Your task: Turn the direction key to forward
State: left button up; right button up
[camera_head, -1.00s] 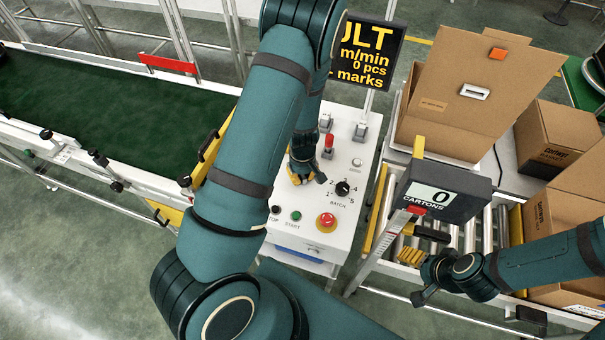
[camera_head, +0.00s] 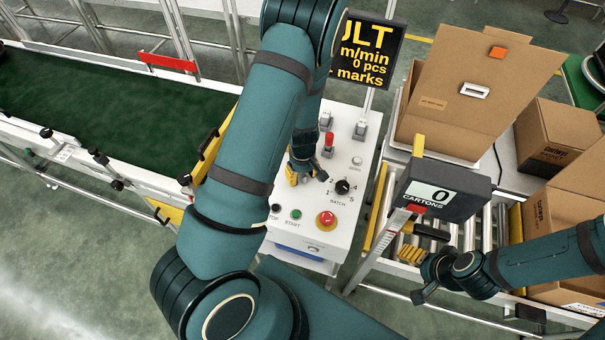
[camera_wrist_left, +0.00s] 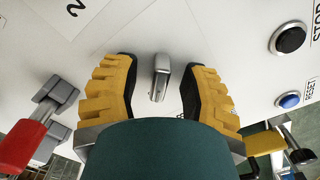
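The direction key is a small silver upright key (camera_wrist_left: 161,80) on the white control panel (camera_head: 345,150). In the left wrist view it stands between the yellow ribbed fingers of my left gripper (camera_wrist_left: 160,66), with a gap on both sides. That gripper is open and points down at the panel. In the head view my left gripper (camera_head: 307,177) is low over the panel, and it and the arm hide the key. My right gripper (camera_head: 425,272) is over the rollers at the right; its opening is unclear.
Near the left gripper are a red-handled lever (camera_head: 328,142), the batch dial (camera_head: 342,187), the green start button (camera_head: 296,214) and the red emergency stop (camera_head: 326,220). A cartons counter (camera_head: 442,190) stands to the right. The green conveyor belt (camera_head: 90,100) lies left.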

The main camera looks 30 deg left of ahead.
pick_arm(q)
notch_tip(320, 180, up, 12)
dwell(0.6)
dwell(0.5)
